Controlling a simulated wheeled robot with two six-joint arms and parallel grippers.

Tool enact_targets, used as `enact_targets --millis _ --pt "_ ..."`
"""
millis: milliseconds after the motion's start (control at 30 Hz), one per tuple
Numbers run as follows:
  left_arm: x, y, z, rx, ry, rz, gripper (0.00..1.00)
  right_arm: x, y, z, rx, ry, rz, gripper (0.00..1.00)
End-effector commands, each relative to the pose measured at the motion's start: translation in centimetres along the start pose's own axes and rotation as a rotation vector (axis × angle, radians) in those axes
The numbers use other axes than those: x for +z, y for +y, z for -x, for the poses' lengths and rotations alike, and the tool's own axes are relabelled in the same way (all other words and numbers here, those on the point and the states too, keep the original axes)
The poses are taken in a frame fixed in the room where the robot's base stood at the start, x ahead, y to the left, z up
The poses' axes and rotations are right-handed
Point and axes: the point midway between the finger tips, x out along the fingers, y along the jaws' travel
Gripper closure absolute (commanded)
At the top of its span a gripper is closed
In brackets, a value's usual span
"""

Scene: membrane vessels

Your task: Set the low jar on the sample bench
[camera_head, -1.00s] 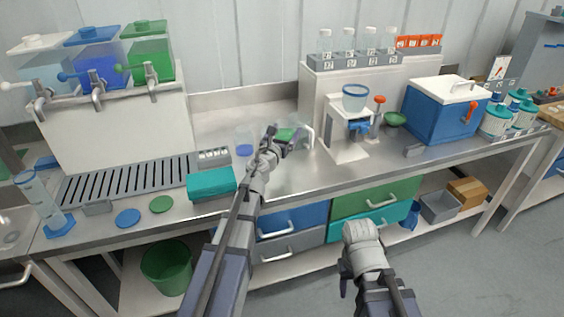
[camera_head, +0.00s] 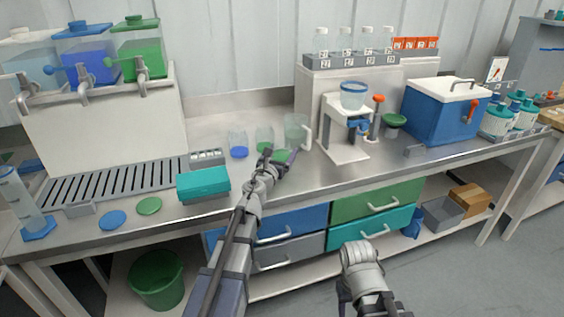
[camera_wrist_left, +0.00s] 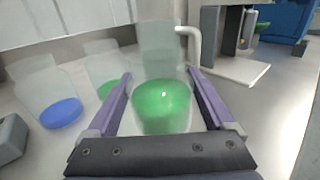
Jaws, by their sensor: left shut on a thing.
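A low clear jar with a green bottom (camera_head: 279,154) is in my left gripper (camera_head: 276,160), on the steel bench (camera_head: 330,180) side of the other vessels. In the left wrist view this jar (camera_wrist_left: 162,108) sits between the two purple fingers (camera_wrist_left: 160,105), which are shut on it. I cannot tell whether its base touches the bench. My arm hides part of it in the head view. My right gripper (camera_head: 345,292) hangs in front of the bench drawers; its fingers are not clear.
Close behind stand a clear jar with a blue bottom (camera_head: 239,146), another with green (camera_head: 264,138) and a clear jug with a handle (camera_head: 296,131). A teal box (camera_head: 203,184) is left, a white stand (camera_head: 345,140) right. The bench front between them is clear.

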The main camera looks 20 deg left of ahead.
Motion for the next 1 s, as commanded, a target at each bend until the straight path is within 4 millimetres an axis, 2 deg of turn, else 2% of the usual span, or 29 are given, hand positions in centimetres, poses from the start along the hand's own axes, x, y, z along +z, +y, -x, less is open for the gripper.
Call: enact_targets --millis 33,100,500,533,633,1000 --pt "-1.27 0.00 0.00 0.000 0.000 0.000 0.93 -0.07 -0.12 -1.27 0.000 0.000 0.000 0.49" --pt "-1.61 0.00 0.00 0.000 0.000 0.000 0.93 -0.09 -0.15 -1.60 0.000 0.000 0.000 0.49" --pt "-1.82 -0.01 0.00 0.000 0.000 0.000 0.93 -0.11 -0.17 -1.81 0.000 0.000 0.000 0.49" --pt "-1.71 -0.01 0.00 0.000 0.000 0.000 0.11 -0.10 -0.16 -1.70 0.000 0.000 0.000 0.49" --pt "-1.65 -0.01 0.00 0.000 0.000 0.000 0.00 -0.10 -0.16 -1.63 0.000 0.000 0.000 0.49" --pt "-1.25 -0.01 0.00 0.000 0.000 0.000 0.00 -0.07 -0.12 -1.24 0.000 0.000 0.000 0.49"
